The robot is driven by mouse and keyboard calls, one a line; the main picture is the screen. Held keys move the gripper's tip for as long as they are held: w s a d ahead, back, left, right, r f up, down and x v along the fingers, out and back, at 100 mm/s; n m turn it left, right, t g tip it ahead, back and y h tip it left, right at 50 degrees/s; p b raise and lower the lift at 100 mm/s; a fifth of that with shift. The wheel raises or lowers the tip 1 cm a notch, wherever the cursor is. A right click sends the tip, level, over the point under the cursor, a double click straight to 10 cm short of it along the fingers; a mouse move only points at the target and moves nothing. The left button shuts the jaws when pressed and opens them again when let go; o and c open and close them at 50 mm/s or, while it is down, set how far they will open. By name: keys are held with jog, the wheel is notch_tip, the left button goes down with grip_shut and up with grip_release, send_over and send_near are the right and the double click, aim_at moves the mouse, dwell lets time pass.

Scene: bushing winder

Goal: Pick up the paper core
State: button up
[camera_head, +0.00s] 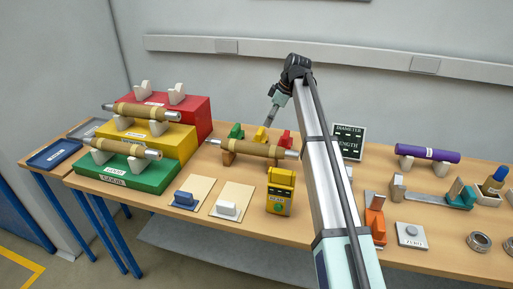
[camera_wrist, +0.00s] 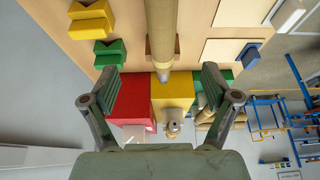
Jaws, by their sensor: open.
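A brown paper core (camera_head: 250,149) with metal shaft ends lies across two wooden supports mid-table. Two similar brown cores lie on the stepped stands, one on the yellow stand (camera_head: 140,111) and one on the green stand (camera_head: 125,147). My gripper (camera_head: 271,117) is behind and above the mid-table core in the head view, small and partly hidden by my arm. In the wrist view my gripper (camera_wrist: 161,88) is open, its fingers wide apart with nothing held. The mid-table core (camera_wrist: 160,32) runs down from the top edge, its metal end appearing between the fingers; depth is unclear.
A red stand (camera_head: 188,110) rises behind the yellow one. Coloured V-blocks (camera_head: 260,135) stand behind the core. A yellow device (camera_head: 280,190) and two pale boards (camera_head: 231,200) lie in front. A purple roll (camera_head: 427,152) rests on supports at right.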

aim_at(254, 143)
jog(key=p+x, duration=0.3)
jog(key=x, duration=0.8)
jog(key=shift+a, duration=0.25)
jog(key=shift+a+p+x, duration=0.1)
jog(key=shift+p+x, duration=0.5)
jog(key=shift+x, duration=0.75)
jog(key=shift+a+p+x, duration=0.15)
jog(key=shift+p+x, duration=0.4)
jog(key=shift+x, duration=0.8)
jog(key=shift+r, duration=0.2)
grip_shut()
